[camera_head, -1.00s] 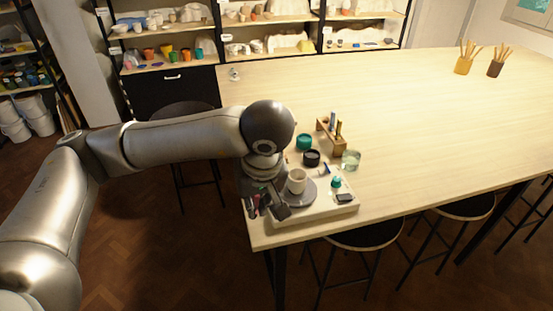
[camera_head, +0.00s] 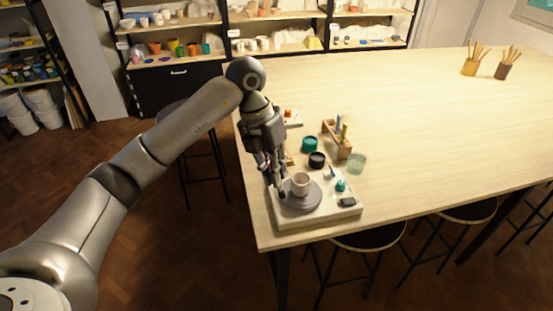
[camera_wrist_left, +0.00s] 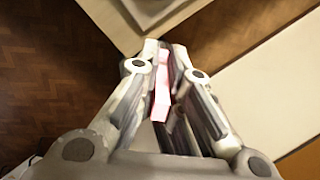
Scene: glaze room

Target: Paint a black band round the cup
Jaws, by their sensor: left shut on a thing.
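The pale cup (camera_head: 300,181) stands upright on a grey round turntable (camera_head: 299,204), on a white board near the table's front left corner. My left gripper (camera_head: 277,184) points down just left of the cup. In the left wrist view its fingers (camera_wrist_left: 166,55) are closed on a slim pinkish-white thing (camera_wrist_left: 162,88); what it is I cannot tell. No black band shows on the cup's visible side. A black jar (camera_head: 317,160) and a green jar (camera_head: 310,145) stand behind the cup. My right gripper is not in view.
A wooden rack (camera_head: 337,143) with upright tools and a clear glass (camera_head: 357,163) stand behind the board (camera_head: 334,215). A small teal thing (camera_head: 340,186) and a dark block (camera_head: 348,202) sit right of the turntable. The table (camera_head: 430,125) is mostly clear to the right.

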